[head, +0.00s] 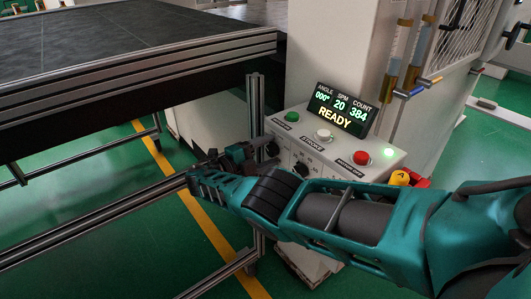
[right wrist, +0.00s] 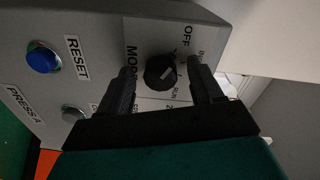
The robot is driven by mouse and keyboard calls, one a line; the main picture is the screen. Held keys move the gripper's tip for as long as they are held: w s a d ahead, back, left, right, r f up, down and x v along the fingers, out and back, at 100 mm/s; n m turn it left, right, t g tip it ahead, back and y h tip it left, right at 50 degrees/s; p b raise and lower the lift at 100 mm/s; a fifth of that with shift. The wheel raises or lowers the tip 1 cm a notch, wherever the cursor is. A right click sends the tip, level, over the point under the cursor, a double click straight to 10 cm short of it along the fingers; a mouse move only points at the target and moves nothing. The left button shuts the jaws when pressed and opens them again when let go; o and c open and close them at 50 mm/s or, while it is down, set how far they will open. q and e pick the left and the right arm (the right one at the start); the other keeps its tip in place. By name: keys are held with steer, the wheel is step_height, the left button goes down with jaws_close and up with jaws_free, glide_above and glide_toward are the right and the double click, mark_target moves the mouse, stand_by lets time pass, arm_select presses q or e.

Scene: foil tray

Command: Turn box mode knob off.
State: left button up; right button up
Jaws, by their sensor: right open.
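The mode knob (right wrist: 157,74) is a round black knob with a white pointer mark, on a grey panel in the right wrist view. The labels MODE, OFF and RUN stand around it. Which label the pointer marks is hard to tell. My right gripper (right wrist: 164,82) is open, with one dark finger on each side of the knob and gaps visible between. In the head view the control box (head: 330,160) stands at centre right, and my right arm reaches across to its left side. The mode knob is hidden there. My left gripper is not in view.
The box top carries a green button (head: 291,116), a white button (head: 324,135), a red button (head: 361,157) and a display (head: 341,110) reading READY. A blue reset button (right wrist: 42,58) sits on the panel near the mode knob. A press bed (head: 130,70) fills the left.

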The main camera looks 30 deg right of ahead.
steer(key=a+b, duration=0.4)
steer(key=a, duration=0.9)
steer(key=shift+s+r, duration=0.15)
steer(key=shift+s, duration=0.25)
